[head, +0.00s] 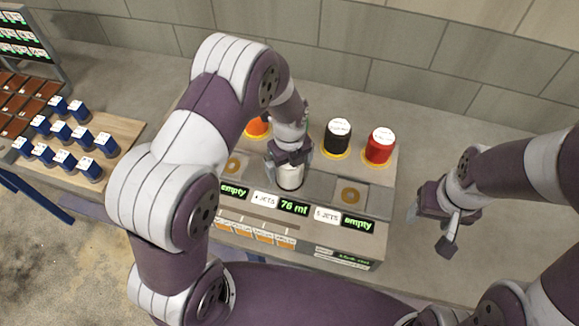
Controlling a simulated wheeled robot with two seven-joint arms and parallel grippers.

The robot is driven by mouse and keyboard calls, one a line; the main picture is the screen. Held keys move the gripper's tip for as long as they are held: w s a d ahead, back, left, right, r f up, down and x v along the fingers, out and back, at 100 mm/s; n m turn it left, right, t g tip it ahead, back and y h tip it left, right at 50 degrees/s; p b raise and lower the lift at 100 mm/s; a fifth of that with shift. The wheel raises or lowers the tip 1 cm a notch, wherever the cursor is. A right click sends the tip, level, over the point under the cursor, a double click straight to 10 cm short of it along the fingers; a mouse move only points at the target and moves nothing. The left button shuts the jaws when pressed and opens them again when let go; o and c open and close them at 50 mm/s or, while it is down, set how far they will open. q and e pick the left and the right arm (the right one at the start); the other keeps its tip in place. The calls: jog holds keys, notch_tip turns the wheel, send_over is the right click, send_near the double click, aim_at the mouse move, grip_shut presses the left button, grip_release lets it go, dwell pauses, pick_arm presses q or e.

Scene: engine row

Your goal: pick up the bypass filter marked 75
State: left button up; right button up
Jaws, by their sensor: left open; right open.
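Several small blue blocks with white tops (90,168) stand on a wooden board at the left. They may be filters, but their labels are too small to read, so I cannot tell which is marked 75. My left gripper (289,168) is open over the middle of the grey bench unit, at a white cylinder (290,178). The fingers hide part of the cylinder, and I cannot tell if they touch it. My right gripper (436,226) is open and empty, to the right of the unit.
The grey unit (375,205) has green displays reading "empty", "76 ml" and "empty". Orange, black (338,138) and red (380,147) canisters stand along its back. A rack with brown trays (20,103) is at far left. The floor right of the unit looks clear.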

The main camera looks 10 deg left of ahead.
pick_arm(q)
jog(key=shift+w, duration=0.1)
jog(key=c, duration=1.5)
